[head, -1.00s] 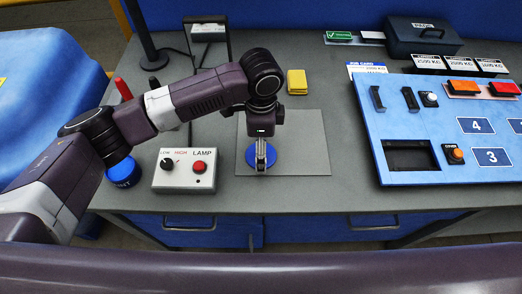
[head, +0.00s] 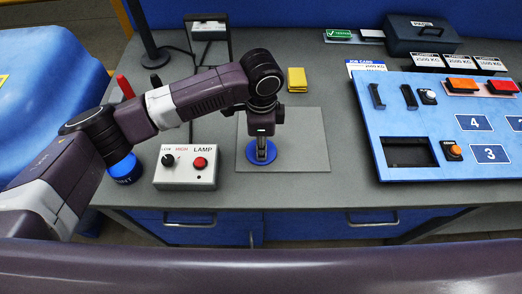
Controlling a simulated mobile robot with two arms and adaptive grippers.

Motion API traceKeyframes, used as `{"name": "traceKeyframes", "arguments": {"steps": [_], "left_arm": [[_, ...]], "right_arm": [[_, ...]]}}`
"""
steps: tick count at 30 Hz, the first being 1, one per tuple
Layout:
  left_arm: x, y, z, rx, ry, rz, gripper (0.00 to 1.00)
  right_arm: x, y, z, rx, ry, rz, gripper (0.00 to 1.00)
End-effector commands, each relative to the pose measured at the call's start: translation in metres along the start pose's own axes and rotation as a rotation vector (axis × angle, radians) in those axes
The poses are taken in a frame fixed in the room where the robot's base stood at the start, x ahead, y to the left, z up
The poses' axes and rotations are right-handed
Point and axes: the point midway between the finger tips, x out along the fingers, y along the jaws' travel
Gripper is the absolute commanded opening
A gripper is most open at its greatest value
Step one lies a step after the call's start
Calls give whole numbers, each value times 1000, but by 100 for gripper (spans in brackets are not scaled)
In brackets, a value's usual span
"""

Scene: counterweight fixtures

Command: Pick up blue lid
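The blue lid (head: 268,157) is a round blue disc on the grey square mat (head: 308,160) in the middle of the workbench. My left gripper (head: 262,155) points straight down over the lid's middle, its fingertips at or just above the lid. The fingers look close together, and they hide the lid's centre. I cannot tell whether they grip a knob or part of the lid. My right gripper is not in view.
A lamp control box (head: 186,168) stands just left of the mat. A yellow block (head: 296,80) lies behind it. A blue panel (head: 450,120) with a dark recess (head: 408,153) fills the right side. Bare bench lies between mat and panel.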

Motion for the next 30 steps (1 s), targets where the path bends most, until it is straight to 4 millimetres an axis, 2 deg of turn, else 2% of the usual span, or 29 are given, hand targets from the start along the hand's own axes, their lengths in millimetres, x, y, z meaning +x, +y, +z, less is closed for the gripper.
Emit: {"name": "traceKeyframes", "arguments": {"steps": [7,22,26,30], "left_arm": [[6,1,4,-4,-9,4,0],[7,3,4,-4,-12,12,0],[1,3,4,-3,-12,12,0],[-17,1,3,-1,-8,7,0]], "right_arm": [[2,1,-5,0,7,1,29],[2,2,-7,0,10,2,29],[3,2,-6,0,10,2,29],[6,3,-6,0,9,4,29]]}}
